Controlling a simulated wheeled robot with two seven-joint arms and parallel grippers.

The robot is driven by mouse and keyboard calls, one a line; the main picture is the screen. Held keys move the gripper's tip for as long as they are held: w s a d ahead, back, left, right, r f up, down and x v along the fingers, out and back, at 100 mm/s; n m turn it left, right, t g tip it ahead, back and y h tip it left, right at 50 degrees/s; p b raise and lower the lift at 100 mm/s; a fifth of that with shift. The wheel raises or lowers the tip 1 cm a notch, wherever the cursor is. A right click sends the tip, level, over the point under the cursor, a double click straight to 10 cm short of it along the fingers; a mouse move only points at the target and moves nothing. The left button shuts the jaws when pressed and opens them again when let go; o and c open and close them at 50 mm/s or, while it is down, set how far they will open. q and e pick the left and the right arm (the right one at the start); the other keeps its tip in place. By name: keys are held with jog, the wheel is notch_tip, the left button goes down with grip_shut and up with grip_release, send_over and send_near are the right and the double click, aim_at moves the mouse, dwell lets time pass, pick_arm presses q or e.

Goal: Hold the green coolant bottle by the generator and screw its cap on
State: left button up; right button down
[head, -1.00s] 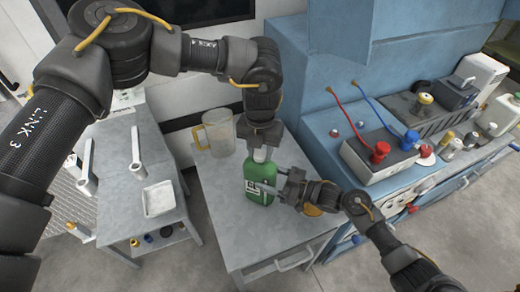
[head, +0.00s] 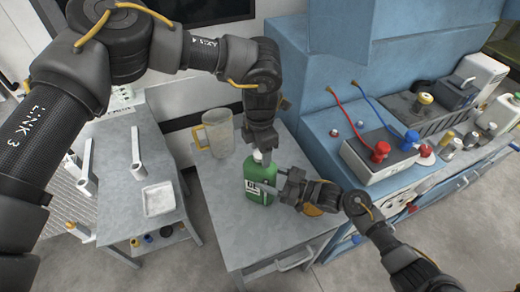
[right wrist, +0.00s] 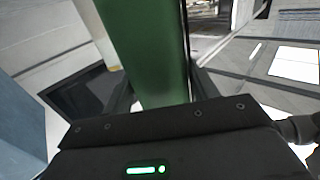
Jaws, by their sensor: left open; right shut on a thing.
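The green coolant bottle (head: 259,188) with a pale label stands about upright at the grey table; whether its base touches the top is unclear. My right gripper (head: 277,186) is shut on the bottle's body from the right. The green body also fills the middle of the right wrist view (right wrist: 150,50). A small pale cap-like piece (head: 258,157) shows at the bottle's top; how it sits on the neck is hard to tell. My left gripper (head: 262,152) is open, pointing down right over the bottle's top, and partly hides it.
The grey table (head: 225,215) has free room in front of the bottle. A clear jug (head: 218,135) stands behind it. An orange round thing (head: 312,210) is partly hidden by my right gripper. The blue generator (head: 330,150) borders the right, with a red-and-blue-cabled box (head: 378,155).

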pick_arm(q)
jog(key=shift+r, duration=2.2)
jog(key=shift+c, duration=0.2)
jog(key=shift+w+d+r, duration=0.15)
jog(key=shift+r, duration=0.45)
jog(key=n, duration=0.2)
jog(key=r+n, duration=0.1)
jog(key=shift+n, duration=0.4)
jog(key=n, duration=0.4)
jog(key=shift+r, duration=0.4)
jog(key=n, duration=0.4)
jog(key=shift+r+n, duration=0.2)
jog(key=shift+n, duration=0.2)
jog(key=n, duration=0.4)
jog(key=shift+s+n, duration=0.2)
jog(key=shift+n, duration=0.1)
